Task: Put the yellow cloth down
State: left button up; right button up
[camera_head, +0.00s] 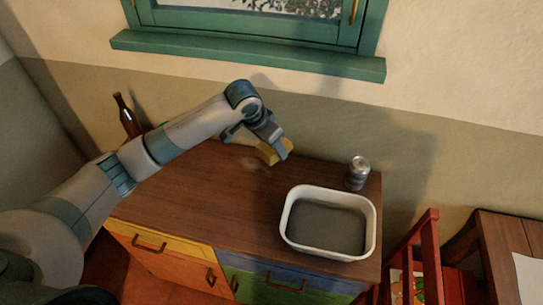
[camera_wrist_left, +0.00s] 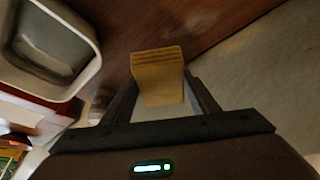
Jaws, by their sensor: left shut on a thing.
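The yellow cloth (camera_head: 268,154) looks like a small folded block. My left gripper (camera_head: 283,147) is shut on it, above the rear part of the wooden cabinet top (camera_head: 190,193). In the left wrist view the cloth (camera_wrist_left: 158,76) sits between the two fingers of my left gripper (camera_wrist_left: 160,92), its layered edge facing the wooden surface. A soft dark patch shows on the wood near it in the head view; I cannot tell the exact gap below the cloth. My right gripper is not in view.
A white basin (camera_head: 290,232) with grey inside stands at the cabinet's right front. A silver can (camera_head: 357,173) stands behind it. A brown bottle (camera_head: 127,116) is at the back left, behind my arm. A red chair (camera_head: 411,255) stands at the right. The middle of the top is clear.

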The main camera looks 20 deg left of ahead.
aim_at(265, 156)
pick_arm(q)
jog(key=s+n+b, duration=0.1)
jog(key=s+r+n+b, duration=0.1)
jog(key=s+b, duration=0.1)
jog(key=s+a+r+n+y+b, duration=0.1)
jog(key=s+b, duration=0.1)
jog(key=shift+s+a+r+t, duration=0.1)
jog(key=shift+s+r+t, duration=0.1)
jog(key=shift+t, duration=0.1)
jog(key=s+a+r+n+y+b, duration=0.1)
jog(key=s+a+r+n+b, duration=0.1)
jog(key=s+n+b, duration=0.1)
jog(key=s+b, duration=0.1)
jog(key=s, duration=0.1)
jog(key=shift+s+a, duration=0.25)
jog(key=shift+s, duration=0.05)
